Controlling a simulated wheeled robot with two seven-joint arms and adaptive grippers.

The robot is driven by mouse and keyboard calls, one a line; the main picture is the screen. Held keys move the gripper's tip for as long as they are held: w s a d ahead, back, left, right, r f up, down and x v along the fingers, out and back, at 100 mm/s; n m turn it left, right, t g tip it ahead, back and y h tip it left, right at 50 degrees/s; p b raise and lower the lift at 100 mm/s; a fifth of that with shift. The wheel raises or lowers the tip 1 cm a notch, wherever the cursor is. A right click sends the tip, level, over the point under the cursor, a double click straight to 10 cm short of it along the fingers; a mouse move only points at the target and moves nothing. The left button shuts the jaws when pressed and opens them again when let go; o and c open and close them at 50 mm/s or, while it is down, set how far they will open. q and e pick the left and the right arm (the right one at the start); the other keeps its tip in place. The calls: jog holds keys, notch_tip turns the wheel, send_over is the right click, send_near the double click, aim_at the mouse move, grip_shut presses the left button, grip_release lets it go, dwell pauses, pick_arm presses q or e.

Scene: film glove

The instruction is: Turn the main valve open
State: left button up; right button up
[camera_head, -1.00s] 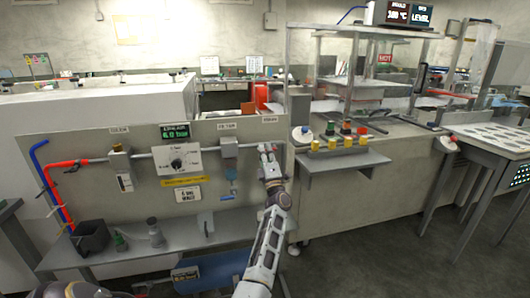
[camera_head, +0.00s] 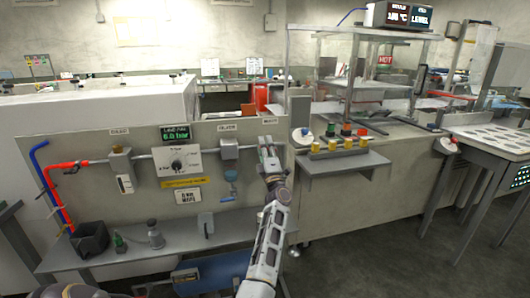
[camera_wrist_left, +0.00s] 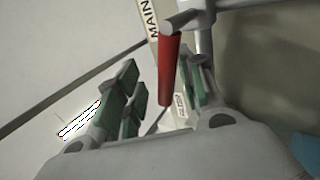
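The main valve shows in the left wrist view as a red handle (camera_wrist_left: 169,72) on a grey pipe fitting (camera_wrist_left: 204,30), below a label reading MAIN (camera_wrist_left: 150,20). My left gripper (camera_wrist_left: 158,80) is open, its green-padded fingers on either side of the red handle. Gaps show between handle and pads, so I see no firm grip. In the head view my left gripper (camera_head: 267,148) is at the right end of the panel's pipe (camera_head: 208,151), below a small label (camera_head: 270,121). It hides the handle there. My right gripper is not in view.
The panel (camera_head: 105,195) carries a dial plate (camera_head: 178,161), a pressure display (camera_head: 174,133) and a grey filter box (camera_head: 228,149). A shelf (camera_head: 345,166) with coloured buttons stands just right of my gripper. A lower bench (camera_head: 180,236) holds a dark bin (camera_head: 90,240).

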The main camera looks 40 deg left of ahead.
pick_arm(q)
jog(key=shift+d+r, duration=0.1)
jog(key=shift+r, duration=3.5)
